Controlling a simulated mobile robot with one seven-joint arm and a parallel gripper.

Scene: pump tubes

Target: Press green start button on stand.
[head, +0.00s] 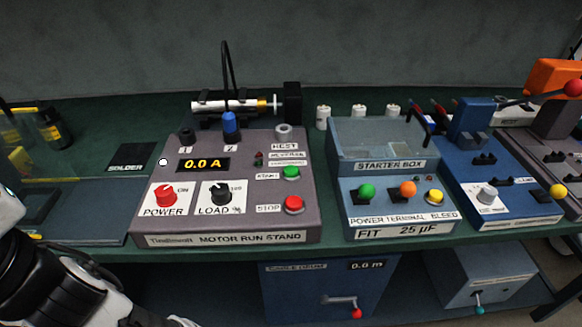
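The motor run stand (224,226) is a grey sloped console at the centre left of the bench in the head view. Its green start button (291,172) sits on the right side of the panel, beside a START label. A red stop button (293,204) is below it. My white and black arm shows at the lower left, apart from the stand. My gripper is not in view.
A red power knob (166,195) and black load knob (220,194) are on the stand. The blue starter box (390,164) stands close to its right. A motor-like cylinder (240,104) lies behind. Air above the stand's front is clear.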

